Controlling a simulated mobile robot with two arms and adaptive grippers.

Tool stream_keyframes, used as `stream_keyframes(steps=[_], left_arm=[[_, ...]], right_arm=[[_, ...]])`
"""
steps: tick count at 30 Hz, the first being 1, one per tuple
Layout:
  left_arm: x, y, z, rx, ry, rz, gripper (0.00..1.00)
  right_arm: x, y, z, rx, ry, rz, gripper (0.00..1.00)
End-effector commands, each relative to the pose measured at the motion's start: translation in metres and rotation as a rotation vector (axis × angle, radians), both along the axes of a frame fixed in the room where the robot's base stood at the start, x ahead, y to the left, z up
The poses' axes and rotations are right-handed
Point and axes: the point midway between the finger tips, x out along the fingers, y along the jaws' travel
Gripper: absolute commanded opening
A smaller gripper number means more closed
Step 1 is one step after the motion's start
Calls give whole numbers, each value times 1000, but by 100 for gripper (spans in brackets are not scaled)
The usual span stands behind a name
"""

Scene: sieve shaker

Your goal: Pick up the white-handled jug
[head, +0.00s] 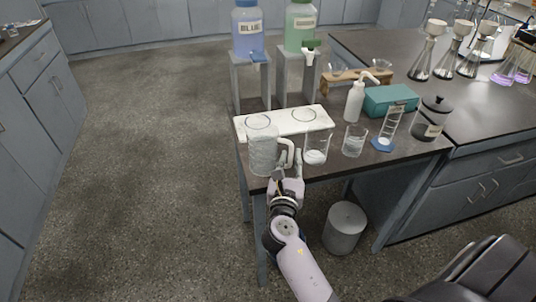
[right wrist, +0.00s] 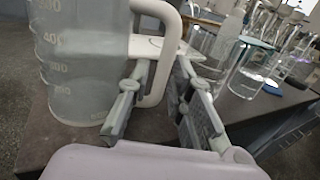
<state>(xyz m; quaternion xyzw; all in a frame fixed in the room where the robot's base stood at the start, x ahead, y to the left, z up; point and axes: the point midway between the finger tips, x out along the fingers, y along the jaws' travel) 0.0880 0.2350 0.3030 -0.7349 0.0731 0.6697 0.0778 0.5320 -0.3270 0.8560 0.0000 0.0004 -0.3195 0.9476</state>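The clear graduated jug (head: 263,155) with a white handle (head: 286,152) stands upright at the front left corner of the dark bench. In the right wrist view the jug (right wrist: 82,60) fills the left side, and its white handle (right wrist: 172,45) shows at the middle. My right gripper (head: 286,178) is at the bench's front edge, just beside the handle. In the right wrist view its two fingers (right wrist: 161,72) are spread apart, with the handle's upright part beyond and between the tips. I cannot tell whether either finger touches it. My left gripper is not in view.
Beakers (head: 316,149) (head: 354,141) stand close to the right of the handle. A white tray (head: 318,119) lies behind the jug. A graduated cylinder (head: 389,124), a white pump bottle (head: 354,103) and a lidded jar (head: 432,118) stand further right. A grey bin (head: 344,230) is on the floor.

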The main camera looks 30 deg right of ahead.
Motion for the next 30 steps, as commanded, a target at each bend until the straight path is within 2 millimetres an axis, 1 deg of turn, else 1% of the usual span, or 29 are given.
stream_keyframes(steps=[3,9,18,30], left_arm=[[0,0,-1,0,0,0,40],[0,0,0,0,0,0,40],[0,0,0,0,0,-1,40],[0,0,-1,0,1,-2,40]], right_arm=[[5,-4,0,-1,1,0,20],[5,-4,0,0,1,0,19],[5,-4,0,1,1,0,0],[5,-3,0,1,1,1,0]])
